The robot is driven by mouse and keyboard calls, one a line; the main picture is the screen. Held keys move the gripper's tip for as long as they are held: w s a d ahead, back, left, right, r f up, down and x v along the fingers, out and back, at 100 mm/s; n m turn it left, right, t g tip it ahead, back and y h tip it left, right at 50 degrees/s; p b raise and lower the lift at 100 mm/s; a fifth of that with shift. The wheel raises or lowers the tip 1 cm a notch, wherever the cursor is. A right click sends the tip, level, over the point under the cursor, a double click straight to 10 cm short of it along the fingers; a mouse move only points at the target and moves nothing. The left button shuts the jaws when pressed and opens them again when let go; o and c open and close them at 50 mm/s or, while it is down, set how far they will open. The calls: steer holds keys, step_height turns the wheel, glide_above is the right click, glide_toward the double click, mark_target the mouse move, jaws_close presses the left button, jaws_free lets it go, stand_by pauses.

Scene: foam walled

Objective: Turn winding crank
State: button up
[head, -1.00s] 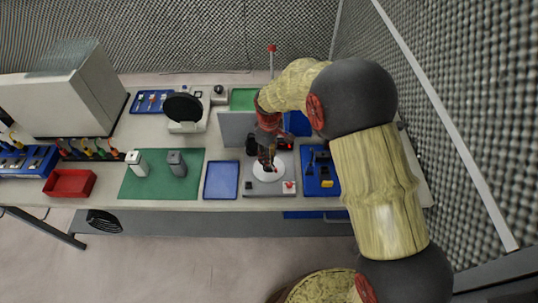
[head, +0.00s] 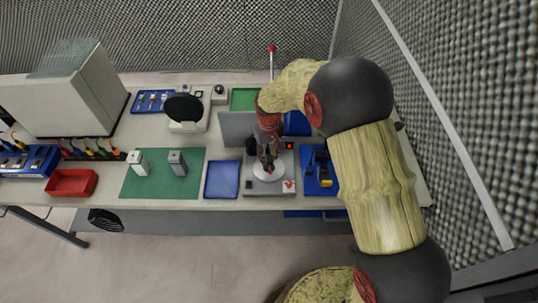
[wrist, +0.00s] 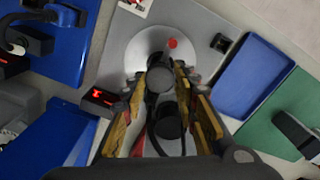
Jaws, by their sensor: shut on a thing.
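The winding device is a grey base plate (head: 255,188) with a round white disc (head: 268,175) on it. In the wrist view the white disc (wrist: 138,48) carries a small red-tipped pin (wrist: 172,43). My gripper (head: 267,163) is over the disc, pointing down. In the wrist view my gripper (wrist: 165,75) has its yellow-sided fingers around a dark grey round knob (wrist: 160,78), which seems to be the crank handle. It is shut on this knob. The fingers and knob hide part of the disc, and the crank's arm cannot be made out.
A blue tray (head: 221,180) and a green mat (head: 150,188) lie to the left. A blue tool tray (head: 320,185) is close on the right. A small red display (wrist: 103,97) stands beside the gripper. A grey panel (head: 235,128) rises behind the device.

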steer(key=shift+w+r+m+p, duration=0.1)
steer(key=shift+m+p, duration=0.2)
steer(key=shift+m, duration=3.8)
steer(key=shift+m+p, duration=0.4)
steer(key=shift+m, duration=3.7)
steer(key=shift+m+p, duration=0.3)
steer(key=shift+m, duration=6.5)
steer(key=shift+m, duration=0.5)
